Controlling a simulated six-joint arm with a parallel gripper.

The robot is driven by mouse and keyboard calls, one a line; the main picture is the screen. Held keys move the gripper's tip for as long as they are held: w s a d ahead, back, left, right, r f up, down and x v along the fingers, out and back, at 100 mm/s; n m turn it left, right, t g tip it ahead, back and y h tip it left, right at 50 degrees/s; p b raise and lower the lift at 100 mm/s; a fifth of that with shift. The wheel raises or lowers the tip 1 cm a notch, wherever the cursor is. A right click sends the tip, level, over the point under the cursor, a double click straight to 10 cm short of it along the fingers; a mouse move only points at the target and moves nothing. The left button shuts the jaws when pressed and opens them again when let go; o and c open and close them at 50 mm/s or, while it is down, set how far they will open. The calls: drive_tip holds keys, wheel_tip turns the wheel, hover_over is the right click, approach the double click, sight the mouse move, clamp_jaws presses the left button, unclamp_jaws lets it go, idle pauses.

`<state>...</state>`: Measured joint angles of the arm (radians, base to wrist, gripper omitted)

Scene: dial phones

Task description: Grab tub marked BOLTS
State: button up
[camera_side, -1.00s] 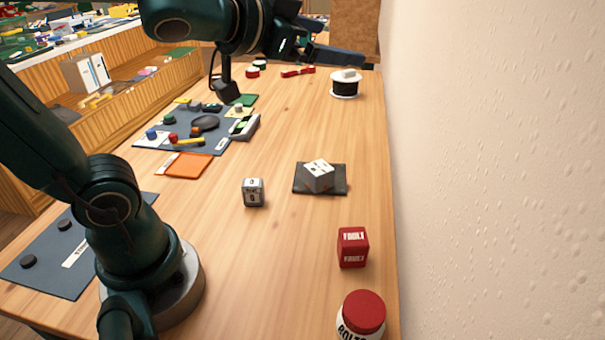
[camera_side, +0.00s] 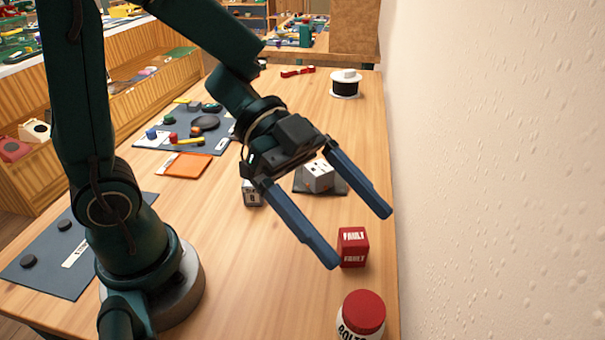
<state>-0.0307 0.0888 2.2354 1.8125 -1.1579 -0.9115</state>
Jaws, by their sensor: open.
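The tub marked BOLTS (camera_side: 361,316) is white with a red lid and stands at the near right of the table, cut off by the bottom edge of the picture. Part of its label shows. My gripper (camera_side: 362,240) is open and empty, with its two long blue fingers spread wide and pointing down to the right. The fingertips are above and behind the tub in the picture, apart from it.
A red FAULT cube (camera_side: 353,247) stands just behind the tub, near the fingertips. A white cube (camera_side: 319,176) on a dark pad and a grey block (camera_side: 252,194) are partly behind my gripper. A wall (camera_side: 480,200) borders the right table edge. A spool (camera_side: 345,84) stands far back.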

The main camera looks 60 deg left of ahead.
sight(350, 296)
wheel_tip(350, 296, down, 12)
drive_tip(key=shift+f, duration=0.15)
drive_tip(key=shift+d+f, duration=0.1)
drive_tip(key=shift+f, duration=0.05)
drive_tip(key=shift+x, duration=2.45)
drive_tip(key=shift+w, duration=0.1)
drive_tip(key=c, duration=1.5)
